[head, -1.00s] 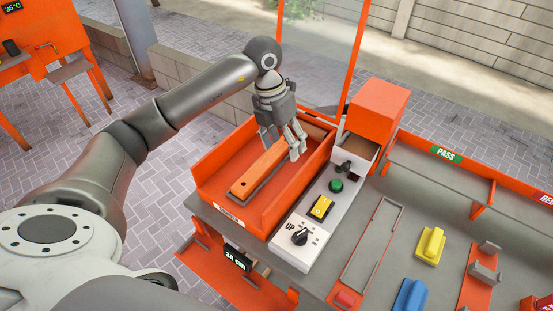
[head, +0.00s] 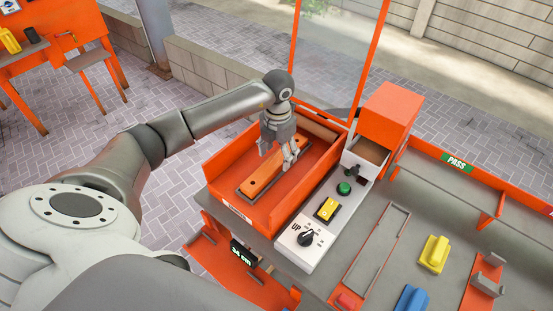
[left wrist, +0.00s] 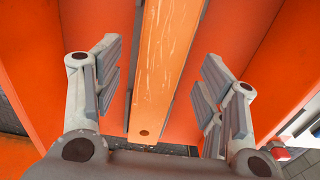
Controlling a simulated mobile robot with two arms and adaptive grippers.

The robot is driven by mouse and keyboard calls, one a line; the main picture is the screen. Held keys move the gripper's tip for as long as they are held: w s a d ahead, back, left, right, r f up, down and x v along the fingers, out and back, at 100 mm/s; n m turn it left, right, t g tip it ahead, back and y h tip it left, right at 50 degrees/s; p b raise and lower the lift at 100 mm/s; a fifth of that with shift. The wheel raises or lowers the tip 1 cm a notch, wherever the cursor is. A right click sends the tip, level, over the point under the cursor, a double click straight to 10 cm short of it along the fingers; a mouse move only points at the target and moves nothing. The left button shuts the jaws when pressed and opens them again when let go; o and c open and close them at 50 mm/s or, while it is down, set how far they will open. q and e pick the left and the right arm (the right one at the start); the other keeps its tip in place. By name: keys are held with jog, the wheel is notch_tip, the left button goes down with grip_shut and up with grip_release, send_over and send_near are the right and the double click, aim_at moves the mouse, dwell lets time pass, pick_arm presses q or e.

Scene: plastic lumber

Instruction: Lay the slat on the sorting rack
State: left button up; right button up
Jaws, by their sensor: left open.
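The slat (head: 261,177) is a long orange wood-grained board with dark edges and a small hole near its end. It lies in an orange open tray (head: 262,219) left of the control panel. It also shows in the left wrist view (left wrist: 165,60), running between the fingers. My left gripper (head: 277,161) is open over the slat, its fingers on either side of it and apart from it. Whether the fingertips reach down beside the slat is unclear. The sorting rack (head: 436,182), with a green PASS sign, stands at the right. My right gripper is not in view.
A control panel (head: 325,222) with a dial, a yellow switch and a green button stands beside the tray. An orange box (head: 387,115) is behind it. Yellow (head: 433,254) and blue (head: 411,298) blocks sit on the grey table. A clear screen (head: 326,55) rises behind the tray.

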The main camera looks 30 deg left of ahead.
pick_arm(q)
jog(key=shift+f, duration=0.75)
jog(key=shift+r, duration=0.1)
jog(key=c, duration=1.3)
